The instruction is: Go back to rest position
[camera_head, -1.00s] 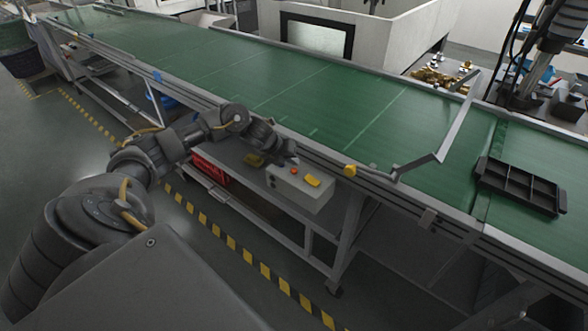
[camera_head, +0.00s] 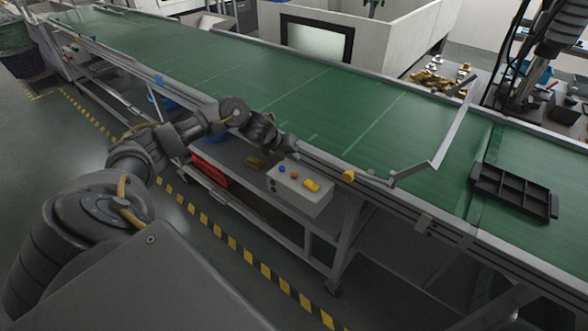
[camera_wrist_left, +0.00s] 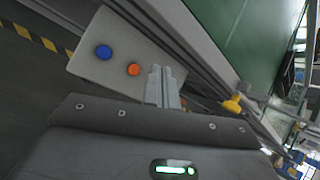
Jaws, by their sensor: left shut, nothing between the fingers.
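My left gripper (camera_head: 289,149) is at the near edge of the green conveyor, just above and behind the grey control box (camera_head: 298,199). It is shut and empty. In the left wrist view its closed fingers (camera_wrist_left: 162,86) show in front of the box face. The box carries a blue button (camera_head: 281,168), an orange-red button (camera_head: 294,175) and a yellow switch (camera_head: 311,185). The blue button (camera_wrist_left: 103,53) and orange button (camera_wrist_left: 134,69) also show in the left wrist view, apart from the fingers. My right gripper is not in view.
The green conveyor (camera_head: 300,100) runs along the bench, mostly bare. A black divided tray (camera_head: 515,190) lies on its right part. An angled metal guide bar (camera_head: 435,150) crosses the belt. A yellow knob (camera_head: 348,175) sits on the near rail. Open floor with striped tape lies in front.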

